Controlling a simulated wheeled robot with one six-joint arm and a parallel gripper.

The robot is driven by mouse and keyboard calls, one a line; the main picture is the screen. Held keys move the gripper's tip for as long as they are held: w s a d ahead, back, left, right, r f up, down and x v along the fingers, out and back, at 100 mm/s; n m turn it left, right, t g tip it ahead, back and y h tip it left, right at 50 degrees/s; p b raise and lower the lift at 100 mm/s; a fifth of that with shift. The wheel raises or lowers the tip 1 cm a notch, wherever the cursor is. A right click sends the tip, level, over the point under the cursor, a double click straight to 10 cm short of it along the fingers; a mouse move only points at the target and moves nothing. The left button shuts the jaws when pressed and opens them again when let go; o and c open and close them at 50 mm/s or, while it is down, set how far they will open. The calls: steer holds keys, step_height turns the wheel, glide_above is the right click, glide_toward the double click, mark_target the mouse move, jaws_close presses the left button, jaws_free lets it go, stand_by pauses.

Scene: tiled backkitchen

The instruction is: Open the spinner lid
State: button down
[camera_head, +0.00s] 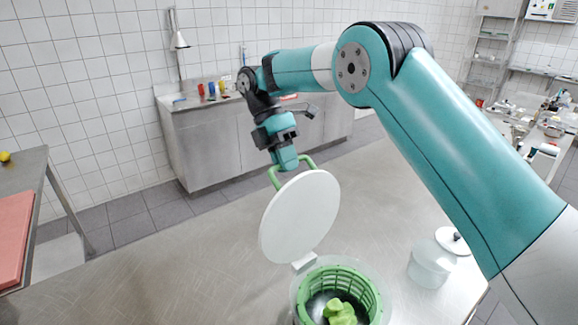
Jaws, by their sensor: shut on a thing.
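The spinner stands on the steel table at the bottom of the head view, with a green basket (374,287) inside a clear bowl. Its round white lid (300,215) is raised on a hinge at the back and stands nearly upright, so the basket is uncovered. A green leafy piece (340,312) lies in the basket. My gripper (287,168) is above and behind the lid, shut on the green lid handle (276,176). The fingertips are partly hidden by the handle and the lid's top edge.
A clear container with a white lid (452,240) stands right of the spinner. The steel table (190,270) is bare on the left. A side table with a pink board (12,235) is at far left. A steel cabinet (225,145) stands by the back wall.

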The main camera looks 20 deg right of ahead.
steer(key=shift+d, duration=0.1)
steer(key=c, duration=1.1)
jaws_free()
steer(key=shift+d, duration=0.1)
steer(key=shift+c, duration=0.2)
steer(key=shift+r, duration=0.1)
